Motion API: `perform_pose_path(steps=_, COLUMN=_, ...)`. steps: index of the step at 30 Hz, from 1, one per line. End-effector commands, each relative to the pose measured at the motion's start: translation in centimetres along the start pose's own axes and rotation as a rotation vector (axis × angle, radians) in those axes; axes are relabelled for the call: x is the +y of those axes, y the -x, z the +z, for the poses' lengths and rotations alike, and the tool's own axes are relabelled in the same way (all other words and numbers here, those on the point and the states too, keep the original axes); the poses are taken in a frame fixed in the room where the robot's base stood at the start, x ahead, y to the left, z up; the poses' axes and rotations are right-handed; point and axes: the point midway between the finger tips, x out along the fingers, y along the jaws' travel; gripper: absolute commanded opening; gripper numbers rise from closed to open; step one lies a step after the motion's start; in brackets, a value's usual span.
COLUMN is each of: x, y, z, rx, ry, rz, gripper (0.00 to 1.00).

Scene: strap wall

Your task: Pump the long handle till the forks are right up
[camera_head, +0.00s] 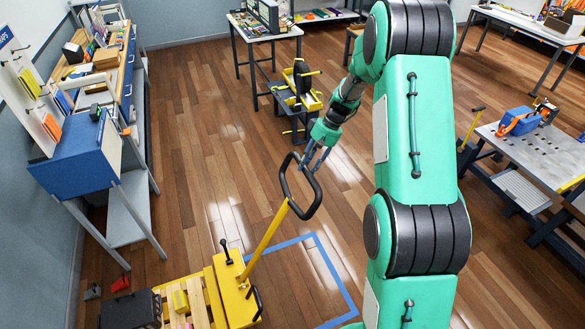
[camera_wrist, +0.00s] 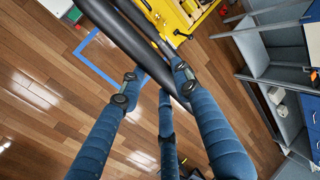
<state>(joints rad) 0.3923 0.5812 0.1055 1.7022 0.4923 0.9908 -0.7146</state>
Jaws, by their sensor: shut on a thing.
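The long handle (camera_head: 266,236) is a yellow bar with a black loop grip (camera_head: 313,203) at its top. It rises from the yellow pump truck body (camera_head: 231,290) and leans up and to the right in the head view. My gripper (camera_head: 311,161) is shut on the loop's upper right part. In the wrist view, the blue fingers of my gripper (camera_wrist: 156,88) close around the black loop grip (camera_wrist: 116,32). A wooden pallet (camera_head: 200,309) sits left of the truck body. The forks are hidden, so their height cannot be told.
A black case (camera_head: 131,310) and a yellow item (camera_head: 181,301) sit on the pallet side. Blue tape (camera_head: 338,280) marks the floor right of the truck. A shelf bench (camera_head: 75,158) stands left, a grey table (camera_head: 540,150) right. The wooden floor between is mostly clear.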

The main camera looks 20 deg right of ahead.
Motion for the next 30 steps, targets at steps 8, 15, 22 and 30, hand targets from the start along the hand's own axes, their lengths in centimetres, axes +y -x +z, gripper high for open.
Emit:
perform_pose_path(steps=8, x=7.2, y=-0.7, z=0.0, rx=0.002, ry=-0.004, rz=-0.083, gripper=0.0)
perform_pose_path(steps=15, x=12.8, y=-1.5, z=0.0, rx=0.002, ry=-0.003, rz=-0.152, gripper=0.0)
perform_pose_path(steps=22, x=17.8, y=-2.6, z=0.0, rx=0.002, ry=-0.003, rz=-0.216, gripper=0.0)
perform_pose_path(steps=30, x=23.4, y=-4.3, z=0.0, rx=0.002, ry=-0.002, rz=-0.288, gripper=0.0)
